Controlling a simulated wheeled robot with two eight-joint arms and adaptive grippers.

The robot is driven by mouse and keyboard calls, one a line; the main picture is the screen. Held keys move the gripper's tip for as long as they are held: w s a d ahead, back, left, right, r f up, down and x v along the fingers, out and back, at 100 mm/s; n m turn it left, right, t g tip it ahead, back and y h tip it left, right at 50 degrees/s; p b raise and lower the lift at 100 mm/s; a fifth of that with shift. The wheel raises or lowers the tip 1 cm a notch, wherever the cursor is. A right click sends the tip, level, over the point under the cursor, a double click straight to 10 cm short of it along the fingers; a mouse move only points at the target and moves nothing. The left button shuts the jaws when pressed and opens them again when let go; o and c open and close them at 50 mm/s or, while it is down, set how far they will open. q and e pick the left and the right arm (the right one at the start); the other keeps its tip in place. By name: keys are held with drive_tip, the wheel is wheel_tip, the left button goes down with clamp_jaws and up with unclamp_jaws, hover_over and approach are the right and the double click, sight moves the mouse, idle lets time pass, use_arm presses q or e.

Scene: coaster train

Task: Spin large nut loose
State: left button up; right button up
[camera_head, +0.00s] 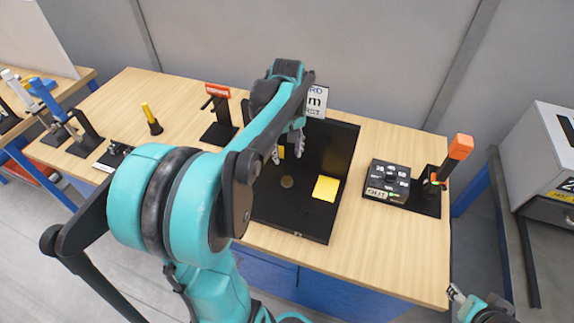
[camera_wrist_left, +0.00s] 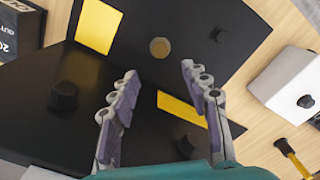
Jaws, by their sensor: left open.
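A black hexagonal piece (camera_wrist_left: 63,95), likely the large nut, sits on a black panel in the left wrist view. It is wider than the dark knobs (camera_wrist_left: 218,34) and (camera_wrist_left: 187,147) on the same black fixture. The black fixture (camera_head: 318,215) on the bench also shows in the head view, with an upright back panel. My left gripper (camera_wrist_left: 160,78) is open and empty above the fixture, to the right of the hexagonal piece in the wrist view. In the head view my left arm partly hides the fixture. My right gripper (camera_head: 457,293) is at the lower right, away from the bench top.
Yellow squares (camera_head: 326,188) and a round tan disc (camera_head: 287,181) mark the fixture. A dial box (camera_head: 388,182) and an orange-topped stand (camera_head: 461,147) stand to its right. A red-topped stand (camera_head: 217,90) and a yellow-handled tool (camera_head: 148,112) are left. Bare wood lies between.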

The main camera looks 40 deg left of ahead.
sight(287, 179)
use_arm(q)
wheel_tip(287, 179, down, 3)
drive_tip(key=m+p, duration=0.1)
drive_tip(key=m, duration=1.9)
drive_tip(key=shift+f+p, duration=0.15)
drive_tip(key=shift+p, duration=0.25)
drive_tip(key=shift+f+m, duration=0.2)
drive_tip(key=shift+m, duration=0.1)
wheel_tip(287, 179, down, 8)
drive_tip(key=b, duration=0.2)
drive_tip(key=shift+r+b, duration=0.2)
drive_tip(key=shift+b, duration=0.15)
clamp_jaws()
